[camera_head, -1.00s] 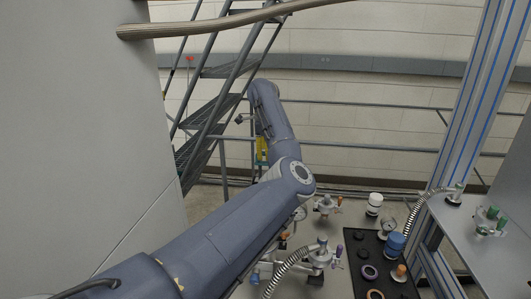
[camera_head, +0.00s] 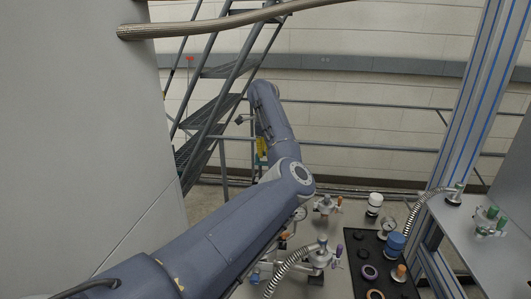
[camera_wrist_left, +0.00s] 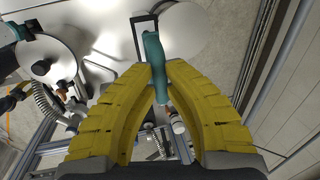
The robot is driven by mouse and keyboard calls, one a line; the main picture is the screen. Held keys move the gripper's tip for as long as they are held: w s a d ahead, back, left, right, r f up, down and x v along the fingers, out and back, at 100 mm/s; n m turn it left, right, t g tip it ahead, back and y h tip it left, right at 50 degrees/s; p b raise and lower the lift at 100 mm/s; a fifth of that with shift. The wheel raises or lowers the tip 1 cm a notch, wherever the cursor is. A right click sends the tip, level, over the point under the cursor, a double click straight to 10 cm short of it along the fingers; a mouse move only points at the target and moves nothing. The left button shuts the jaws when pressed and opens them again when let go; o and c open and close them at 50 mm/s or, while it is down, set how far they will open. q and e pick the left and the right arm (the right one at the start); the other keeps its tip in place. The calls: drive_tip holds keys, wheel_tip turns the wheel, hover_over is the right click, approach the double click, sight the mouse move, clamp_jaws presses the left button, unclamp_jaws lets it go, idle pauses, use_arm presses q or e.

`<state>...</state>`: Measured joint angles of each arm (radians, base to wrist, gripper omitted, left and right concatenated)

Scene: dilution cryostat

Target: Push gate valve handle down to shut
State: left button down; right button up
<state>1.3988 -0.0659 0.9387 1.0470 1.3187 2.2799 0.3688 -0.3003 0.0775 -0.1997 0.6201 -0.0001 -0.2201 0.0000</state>
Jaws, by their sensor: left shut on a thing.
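In the left wrist view, the gate valve handle (camera_wrist_left: 153,48) is a teal bar that runs lengthwise between my yellow fingers. My left gripper (camera_wrist_left: 157,71) is shut on it, with the fingertips against its sides. A dark square bracket stands beside its far end. In the head view, my left gripper (camera_head: 261,146) shows small and yellow beyond my arm, pointing down. A bit of teal shows just below it there, but my arm hides most of the valve. My right gripper is in neither view.
A black mat (camera_head: 362,245) with several rings and caps lies on the bench at lower right. A ribbed hose (camera_head: 287,268) and several small valves stand near my forearm. A metal frame post (camera_head: 477,100) rises at right; stairs (camera_head: 210,120) stand behind.

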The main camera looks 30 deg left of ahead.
sight(265, 163)
use_arm(q)
drive_tip(key=shift+f, duration=0.1)
wheel_tip(265, 163, down, 7)
drive_tip(key=shift+d+f, duration=0.1)
drive_tip(key=shift+f, duration=0.1)
idle(0.4)
drive_tip(key=c, duration=1.6)
unclamp_jaws()
drive_tip(key=shift+f, duration=0.1)
drive_tip(key=shift+o, duration=1.2)
wheel_tip(265, 163, up, 12)
drive_tip(key=s, duration=0.2)
drive_tip(key=shift+d, duration=0.4)
